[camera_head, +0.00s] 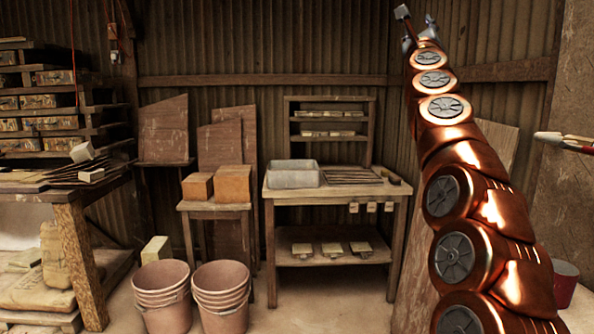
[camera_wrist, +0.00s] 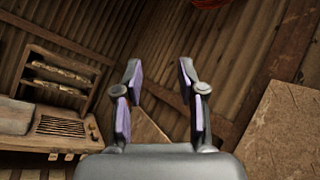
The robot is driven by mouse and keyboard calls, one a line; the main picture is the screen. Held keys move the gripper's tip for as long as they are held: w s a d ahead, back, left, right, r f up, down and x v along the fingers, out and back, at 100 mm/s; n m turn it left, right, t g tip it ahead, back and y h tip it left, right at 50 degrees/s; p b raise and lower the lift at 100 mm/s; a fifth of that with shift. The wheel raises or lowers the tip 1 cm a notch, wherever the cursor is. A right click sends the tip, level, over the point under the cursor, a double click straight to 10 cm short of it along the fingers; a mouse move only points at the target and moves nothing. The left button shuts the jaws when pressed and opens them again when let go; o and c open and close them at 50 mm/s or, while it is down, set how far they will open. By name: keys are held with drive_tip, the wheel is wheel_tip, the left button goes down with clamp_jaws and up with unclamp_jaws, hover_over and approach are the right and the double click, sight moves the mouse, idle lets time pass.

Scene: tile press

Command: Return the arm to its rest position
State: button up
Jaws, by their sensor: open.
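My copper-coloured arm rises along the right side of the head view, stretched up toward the corrugated back wall. My gripper (camera_head: 420,36) is at its top end, small and partly hidden behind the last arm joint. In the wrist view my gripper (camera_wrist: 160,75) shows two fingers with purple-grey pads set well apart. Nothing is between them. The gripper touches nothing that I can see, and beyond it are the wall and a brown board.
A workbench (camera_head: 335,190) with a grey tray (camera_head: 293,174) stands in the middle. Stacked buckets (camera_head: 221,297) and a small table with clay blocks (camera_head: 234,184) stand left of it. A brush tip (camera_head: 565,140) juts in at right. A board (camera_head: 497,141) leans behind my arm.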

drive_tip(key=a+f+n+g+y+p, duration=0.2)
drive_tip(key=a+n+y+p, duration=0.1)
drive_tip(key=a+n+y, duration=0.7)
drive_tip(key=s+a+f+n+g+y+p, duration=0.2)
drive_tip(key=s+a+f+n+g, duration=0.15)
drive_tip(key=a+f+n, duration=0.25)
drive_tip(key=s+a+f+n+g+y+p, duration=0.2)
drive_tip(key=s+a+f+n+g+p, duration=0.15)
drive_tip(key=a+f+n, duration=0.2)
drive_tip(key=s+d+f+n+g+h+p, duration=0.2)
drive_tip(key=s+f+n+g+h+p, duration=0.5)
drive_tip(key=s+f, duration=1.7)
drive_tip(key=s+d+f+n+g, duration=0.1)
drive_tip(key=s+d+f+g, duration=0.2)
drive_tip(key=s, duration=0.4)
drive_tip(key=s+d+f+n+g+p, duration=0.1)
drive_tip(key=s+d+f+g, duration=0.2)
drive_tip(key=s, duration=0.5)
drive_tip(key=s+d+f+n+g+p, duration=0.1)
drive_tip(key=s+d+f+n+g, duration=0.1)
drive_tip(key=s, duration=0.6)
drive_tip(key=shift+s+d+f+g, duration=0.2)
drive_tip(key=shift+d+f+g, duration=0.35)
drive_tip(key=shift+d+g, duration=0.3)
